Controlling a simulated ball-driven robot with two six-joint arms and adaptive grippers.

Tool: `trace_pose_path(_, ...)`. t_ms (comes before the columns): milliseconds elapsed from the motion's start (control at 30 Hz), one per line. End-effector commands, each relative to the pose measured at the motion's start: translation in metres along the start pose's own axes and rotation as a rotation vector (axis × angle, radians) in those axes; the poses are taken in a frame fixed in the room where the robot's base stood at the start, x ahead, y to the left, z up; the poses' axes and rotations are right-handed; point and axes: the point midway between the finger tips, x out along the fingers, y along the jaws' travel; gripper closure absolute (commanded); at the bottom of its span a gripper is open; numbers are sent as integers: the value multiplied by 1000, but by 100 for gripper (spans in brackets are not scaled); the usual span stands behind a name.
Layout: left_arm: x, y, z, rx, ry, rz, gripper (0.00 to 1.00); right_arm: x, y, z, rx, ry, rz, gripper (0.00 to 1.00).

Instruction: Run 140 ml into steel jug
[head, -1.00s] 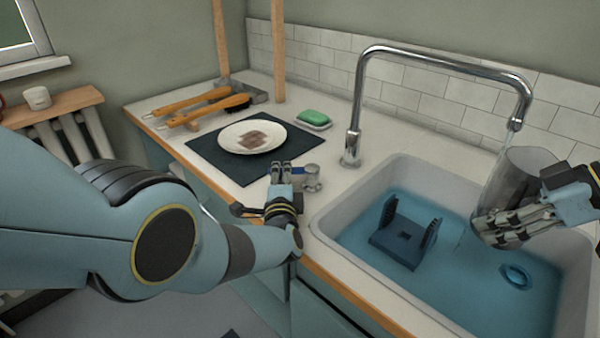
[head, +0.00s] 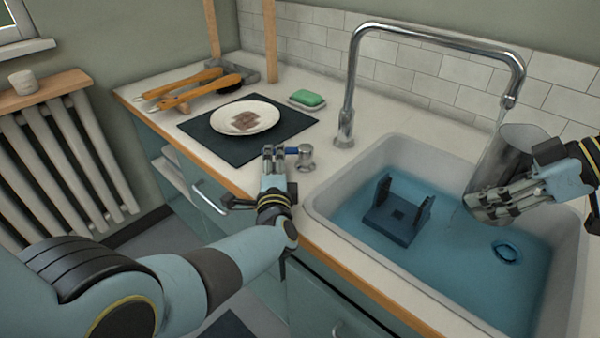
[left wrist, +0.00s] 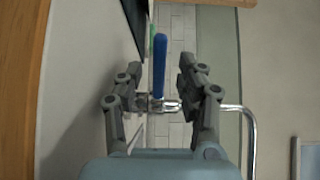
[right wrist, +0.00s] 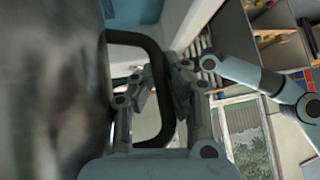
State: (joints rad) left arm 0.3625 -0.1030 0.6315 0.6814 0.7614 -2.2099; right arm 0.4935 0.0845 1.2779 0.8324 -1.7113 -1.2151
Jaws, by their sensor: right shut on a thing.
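The steel jug (head: 512,148) is held tilted under the spout of the chrome tap (head: 508,100), over the sink. A faint pale streak runs from the spout toward the jug's mouth; the level inside is hidden. My right gripper (head: 500,200) is shut on the jug's dark handle, which shows in the right wrist view (right wrist: 158,60). The tap's valve (head: 305,158) stands on the counter left of the sink, with a blue lever (head: 291,150) pointing left. My left gripper (head: 273,157) is open at the lever. In the left wrist view the blue lever (left wrist: 158,65) lies between its spread fingers.
On the counter are a dark mat (head: 215,135) with a plate (head: 262,120), a green soap (head: 307,98) and wooden-handled brushes (head: 200,90).

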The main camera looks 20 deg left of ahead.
Motion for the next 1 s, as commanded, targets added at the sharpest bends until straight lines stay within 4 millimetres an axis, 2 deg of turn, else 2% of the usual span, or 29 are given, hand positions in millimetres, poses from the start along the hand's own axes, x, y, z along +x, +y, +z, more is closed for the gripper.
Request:
trace_pose_path(33, -11, 3, -1, -3, 1, 5, 62, -1, 0, -1, -2, 1, 2, 100)
trace_pose_path(200, -32, 2, -1, 0, 1, 4, 62, -1, 0, -1, -2, 1, 2, 100)
trace_pose_path(333, -42, 2, -1, -1, 1, 4, 62, -1, 0, -1, -2, 1, 2, 100)
trace_pose_path(700, -44, 1, -1, -3, 1, 4, 62, -1, 0, -1, -2, 1, 2, 100)
trace_pose_path(833, -44, 0, -6, -73, 25, 4, 62, -1, 0, -1, -2, 1, 2, 100)
trace_pose_path(933, -37, -16, -16, -150, 108, -27, 62, -1, 0, -1, -2, 1, 2, 100)
trace_pose_path(1000, -36, -22, -14, -172, 185, -43, 62, -1, 0, -1, -2, 1, 2, 100)
